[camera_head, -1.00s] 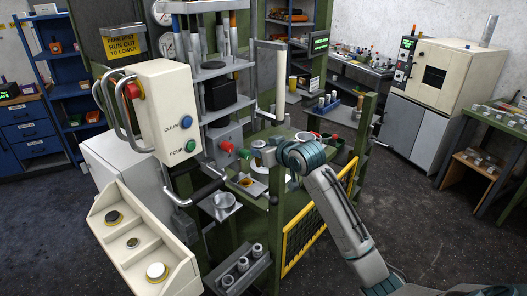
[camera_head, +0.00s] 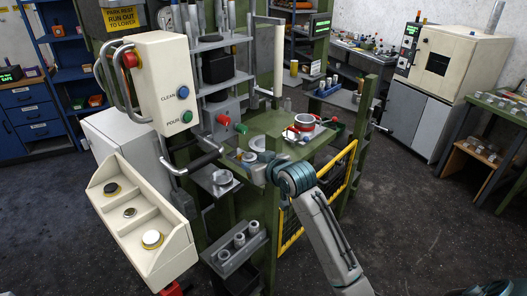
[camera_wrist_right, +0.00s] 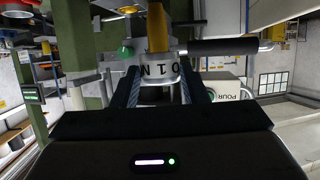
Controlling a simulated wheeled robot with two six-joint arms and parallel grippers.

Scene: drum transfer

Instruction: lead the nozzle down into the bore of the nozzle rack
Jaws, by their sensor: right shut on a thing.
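My right gripper (camera_wrist_right: 165,92) is shut on a grey collar-like piece marked with letters, which I take as the nozzle (camera_wrist_right: 160,70). I cannot tell which bore is free. My left gripper is not in view.
A green frame table (camera_head: 318,152) with a red-and-grey ring (camera_head: 305,121) lies behind my right wrist. A yellow-edged guard (camera_head: 330,187) stands on its right. A cream button box (camera_head: 160,90) and a sloped cream tray (camera_head: 128,240) stand at left.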

